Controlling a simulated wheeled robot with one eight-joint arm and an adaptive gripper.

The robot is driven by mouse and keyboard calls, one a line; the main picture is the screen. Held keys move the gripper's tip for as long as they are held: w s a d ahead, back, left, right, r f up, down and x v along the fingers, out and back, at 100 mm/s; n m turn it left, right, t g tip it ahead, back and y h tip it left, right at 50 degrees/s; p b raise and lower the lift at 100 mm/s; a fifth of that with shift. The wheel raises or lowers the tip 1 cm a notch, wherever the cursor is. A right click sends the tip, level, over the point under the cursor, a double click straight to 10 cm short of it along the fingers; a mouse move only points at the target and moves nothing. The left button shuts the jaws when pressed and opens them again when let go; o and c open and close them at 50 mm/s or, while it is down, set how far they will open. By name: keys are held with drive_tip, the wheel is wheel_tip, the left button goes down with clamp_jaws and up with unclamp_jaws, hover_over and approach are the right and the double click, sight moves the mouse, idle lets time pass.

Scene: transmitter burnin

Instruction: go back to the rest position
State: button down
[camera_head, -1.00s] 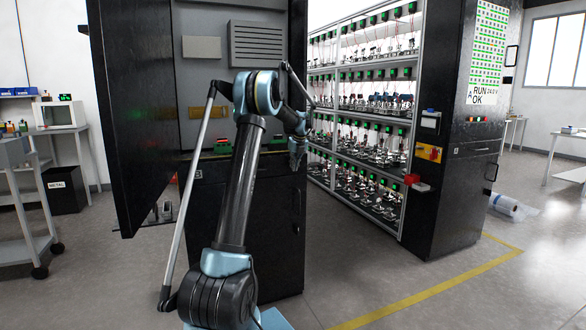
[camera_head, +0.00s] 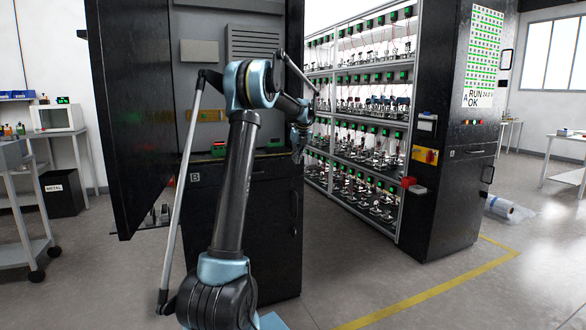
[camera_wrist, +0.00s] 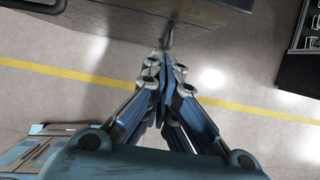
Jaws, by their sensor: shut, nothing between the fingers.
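My gripper (camera_head: 298,152) hangs at the end of my raised, folded arm, in front of the right edge of the black cabinet (camera_head: 245,235) in the head view. It is small and dark there. In the wrist view my gripper (camera_wrist: 166,45) points away from the camera over the grey floor (camera_wrist: 235,75), with its fingers together. Nothing shows between the fingers.
The cabinet's tall black door (camera_head: 135,120) stands open at the left. A lit rack (camera_head: 365,120) with several shelves of devices stands to the right, beside a black end panel (camera_head: 455,190). A yellow line (camera_head: 430,292) crosses open floor. A cart (camera_head: 25,220) stands far left.

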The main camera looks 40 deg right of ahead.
drive_tip(key=shift+v, duration=1.3)
drive_tip(key=s+a+r+n, duration=0.2)
drive_tip(key=a+n, duration=0.7)
drive_tip(key=a, duration=1.3)
drive_tip(key=s+a+f+n, duration=0.1)
drive_tip(key=s+a+n, duration=0.2)
drive_tip(key=a, duration=0.3)
drive_tip(key=s+a+f+n+g, duration=0.1)
drive_tip(key=s+a+n, duration=0.2)
drive_tip(key=a, duration=0.4)
drive_tip(key=s+a+f+n, duration=0.1)
drive_tip(key=s+a+n, duration=0.1)
drive_tip(key=a+n, duration=0.3)
drive_tip(key=s+a+f+n+y, duration=0.1)
drive_tip(key=s+a+f+n, duration=0.3)
drive_tip(key=s+a, duration=0.3)
drive_tip(key=s+a+f+n, duration=0.3)
drive_tip(key=s+a+n, duration=0.1)
drive_tip(key=s+a, duration=0.25)
drive_tip(key=s+a+f+n, duration=0.3)
drive_tip(key=s+f+n, duration=0.2)
drive_tip(key=s+f, duration=0.1)
drive_tip(key=s+a+f+n+g, duration=0.1)
drive_tip(key=s+a+f+n, duration=0.2)
drive_tip(key=s+f+n, duration=0.2)
wheel_tip(320, 180, down, 2)
drive_tip(key=shift+s+f+n, duration=0.2)
drive_tip(key=shift+s+n, duration=0.1)
drive_tip(key=shift+s, duration=0.9)
